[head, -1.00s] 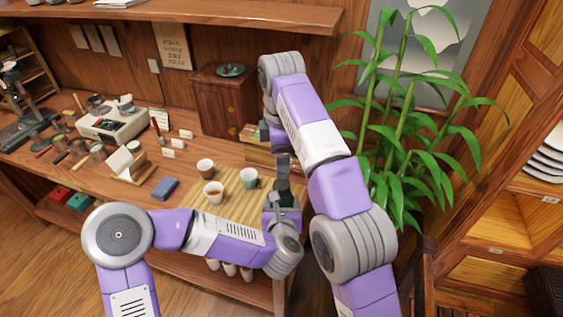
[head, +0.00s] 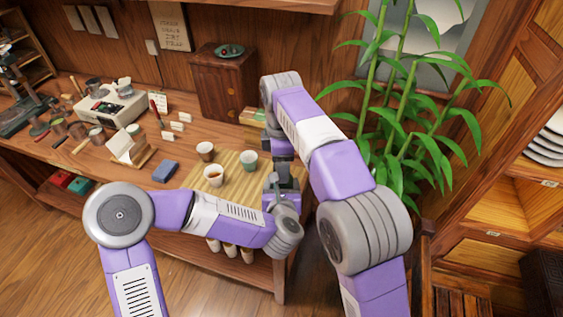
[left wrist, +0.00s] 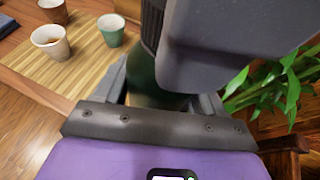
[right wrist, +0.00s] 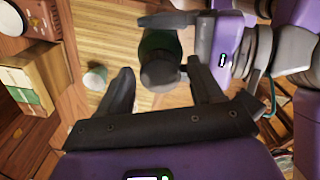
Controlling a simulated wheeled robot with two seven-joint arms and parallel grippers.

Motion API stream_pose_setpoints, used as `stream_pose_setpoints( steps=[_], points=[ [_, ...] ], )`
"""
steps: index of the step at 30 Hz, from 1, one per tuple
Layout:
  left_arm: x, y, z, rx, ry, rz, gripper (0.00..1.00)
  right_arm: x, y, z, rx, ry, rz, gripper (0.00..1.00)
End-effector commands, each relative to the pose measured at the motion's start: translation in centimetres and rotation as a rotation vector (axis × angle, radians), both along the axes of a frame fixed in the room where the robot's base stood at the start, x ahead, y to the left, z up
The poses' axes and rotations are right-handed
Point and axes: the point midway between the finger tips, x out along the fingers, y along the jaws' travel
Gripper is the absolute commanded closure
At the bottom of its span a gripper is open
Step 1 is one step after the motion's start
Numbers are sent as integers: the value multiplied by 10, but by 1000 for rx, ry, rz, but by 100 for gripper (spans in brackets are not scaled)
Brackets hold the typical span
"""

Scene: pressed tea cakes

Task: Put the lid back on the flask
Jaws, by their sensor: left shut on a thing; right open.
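The green flask (left wrist: 142,75) stands between the fingers of my left gripper (left wrist: 160,92), which is shut on its body. A dark ribbed lid (left wrist: 152,22) sits at the top of the flask. In the right wrist view the lid (right wrist: 160,74) shows as a dark round end on the green flask (right wrist: 157,42). I cannot tell whether it is fully seated. My right gripper (right wrist: 160,67) is open, with one finger on each side of the lid. In the head view the two grippers meet near the table's right end, and my right gripper (head: 284,165) hides most of the flask.
A bamboo mat (head: 232,184) bears a cup of tea (head: 213,176), a brown cup (head: 205,151) and a green cup (head: 249,160), left of the grippers. A tall plant (head: 400,130) stands close to the right.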

Motion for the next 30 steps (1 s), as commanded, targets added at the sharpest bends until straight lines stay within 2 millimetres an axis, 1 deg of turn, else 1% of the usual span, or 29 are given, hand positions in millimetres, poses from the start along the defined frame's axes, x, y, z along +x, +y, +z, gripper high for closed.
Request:
stream_pose_setpoints(
  steps=[6,7,15,18,20,23,26,30],
  points=[
    [0,0,1,-1,-3,0,100,0,0,0,0,0,0,34],
    [0,0,1,-1,-3,0,100,0,0,0,0,0,0,38],
    [0,0,1,0,-3,0,100,0,0,0,0,0,0,79],
    [0,0,1,0,-3,0,100,0,0,0,0,0,0,92],
    [0,0,1,0,-3,-1,100,0,0,0,0,0,-5,92],
    [0,0,1,0,-3,-1,100,0,0,0,0,0,-62,92],
    [0,0,1,0,-3,-1,100,0,0,0,0,-1,-197,92],
    [0,0,1,0,-3,-1,100,0,0,0,0,-2,-455,92]
  ],
)
